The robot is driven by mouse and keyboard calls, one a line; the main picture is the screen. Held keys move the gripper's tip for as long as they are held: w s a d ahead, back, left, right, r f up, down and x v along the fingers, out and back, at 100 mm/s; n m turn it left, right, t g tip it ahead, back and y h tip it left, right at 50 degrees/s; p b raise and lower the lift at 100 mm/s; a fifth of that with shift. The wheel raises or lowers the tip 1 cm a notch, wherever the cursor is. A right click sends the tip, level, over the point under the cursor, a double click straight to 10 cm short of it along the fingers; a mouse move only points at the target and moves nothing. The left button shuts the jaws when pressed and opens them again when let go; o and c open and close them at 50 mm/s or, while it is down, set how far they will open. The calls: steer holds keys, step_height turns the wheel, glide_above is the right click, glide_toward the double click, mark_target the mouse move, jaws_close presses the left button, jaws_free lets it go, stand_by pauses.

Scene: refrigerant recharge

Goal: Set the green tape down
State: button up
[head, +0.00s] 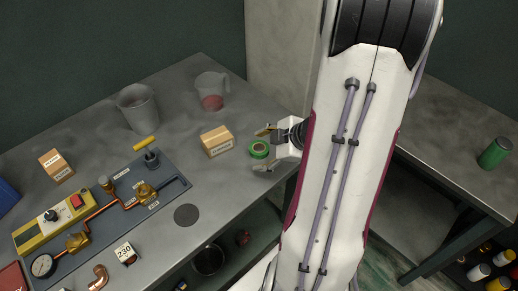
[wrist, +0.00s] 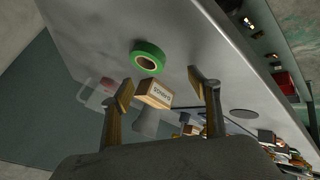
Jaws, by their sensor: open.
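The green tape (head: 253,153) is a small roll lying flat on the grey workbench near its right edge, beside a tan labelled box. It also shows in the wrist view (wrist: 151,48), just beyond the fingertips. My gripper (head: 266,150) reaches in from the right with its fingers apart. In the wrist view the gripper (wrist: 160,86) is open, with nothing held between its fingers. The tape appears apart from both fingers.
The tan box (head: 217,141) is left of the tape. A grey cup (head: 137,108) and a clear jug (head: 212,91) stand behind. A mat (head: 172,188) with copper fittings lies left. A green canister (head: 495,152) is on the right bench. Bare bench lies in front of the tape.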

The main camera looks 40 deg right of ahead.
mark_target(257, 154)
steer(key=shift+w+r+n+g+h, duration=0.15)
steer(key=shift+w+n+g+h, duration=0.1)
steer(key=shift+n+g+h, duration=0.55)
steer(key=shift+a+n, duration=0.2)
steer(key=shift+n, duration=0.4)
steer(key=shift+w+a+f+n+g+h, duration=0.1)
steer(key=shift+a+f+n+g+h, duration=0.1)
steer(key=shift+n+g+h, duration=0.25)
steer(key=shift+a+f+n+g+h, duration=0.15)
steer(key=shift+n+g+h, duration=0.2)
steer(key=shift+n+h, duration=0.2)
steer(key=shift+a+n+g+h, duration=0.3)
steer(key=shift+n+g+h, duration=0.2)
steer(key=shift+n+h, duration=0.3)
steer(key=n+h, duration=0.1)
steer(key=a+r+n+h, duration=0.1)
steer(key=n, duration=0.1)
steer(key=shift+w+a+g, duration=0.1)
steer(key=shift+g, duration=0.2)
steer(key=shift+w+a+r+n+h, duration=0.1)
steer(key=shift+a+r+n+h, duration=0.2)
steer(key=shift+r+n+h, duration=0.3)
steer(key=shift+a+r+n+h, duration=0.3)
steer(key=shift+r+n+h, duration=0.1)
steer(key=shift+n+h, duration=0.35)
steer(key=shift+d+f, duration=0.1)
steer(key=shift+x, duration=1.2)
steer(key=shift+w, duration=0.1)
